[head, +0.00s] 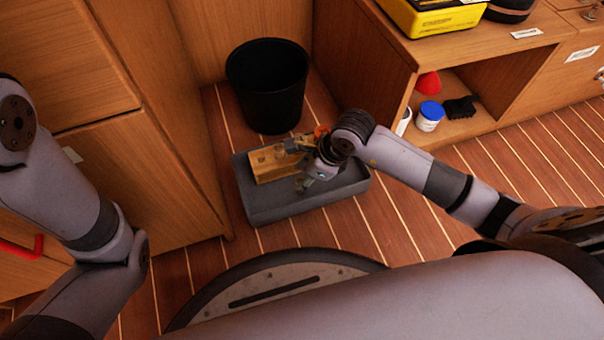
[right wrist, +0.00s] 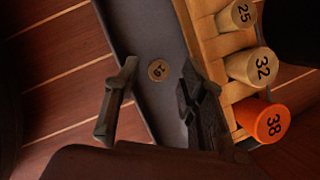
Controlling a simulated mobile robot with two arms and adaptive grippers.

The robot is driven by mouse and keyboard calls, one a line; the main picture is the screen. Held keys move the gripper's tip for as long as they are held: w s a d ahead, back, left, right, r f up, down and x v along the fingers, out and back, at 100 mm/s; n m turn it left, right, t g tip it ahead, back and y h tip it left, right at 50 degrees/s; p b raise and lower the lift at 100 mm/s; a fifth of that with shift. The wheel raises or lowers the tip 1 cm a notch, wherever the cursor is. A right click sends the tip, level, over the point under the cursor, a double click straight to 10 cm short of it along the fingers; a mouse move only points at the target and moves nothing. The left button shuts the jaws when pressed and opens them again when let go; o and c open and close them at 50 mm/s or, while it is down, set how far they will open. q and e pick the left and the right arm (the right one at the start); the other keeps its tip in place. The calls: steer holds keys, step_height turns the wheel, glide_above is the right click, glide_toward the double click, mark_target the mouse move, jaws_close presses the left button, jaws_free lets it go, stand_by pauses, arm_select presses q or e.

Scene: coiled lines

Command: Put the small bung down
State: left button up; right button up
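The small bung (right wrist: 158,70), a round cork-coloured top with a dark number, stands in the grey tray (head: 300,206) beside the wooden rack (head: 265,168). In the right wrist view it shows against the tray floor (right wrist: 160,35), in line with the gap between my fingers. My right gripper (head: 305,172) is over the tray, its fingers (right wrist: 160,82) apart with nothing seen clamped between them. The rack holds bungs marked 25 (right wrist: 238,16), 32 (right wrist: 254,66) and an orange 38 (right wrist: 264,121). In the head view the small bung is hidden or too small to make out. My left gripper is out of view.
A black bin (head: 268,85) stands right behind the tray. A wooden cabinet (head: 150,190) stands at left. An open shelf at right holds a blue-lidded jar (head: 430,115), a red cone (head: 428,82) and a black brush (head: 461,106). Striped floor (head: 400,220) is clear at right.

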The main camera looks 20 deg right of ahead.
steer(key=p+v, duration=0.5)
steer(key=v, duration=0.5)
steer(key=shift+r+p, duration=0.35)
steer(key=shift+p, duration=0.05)
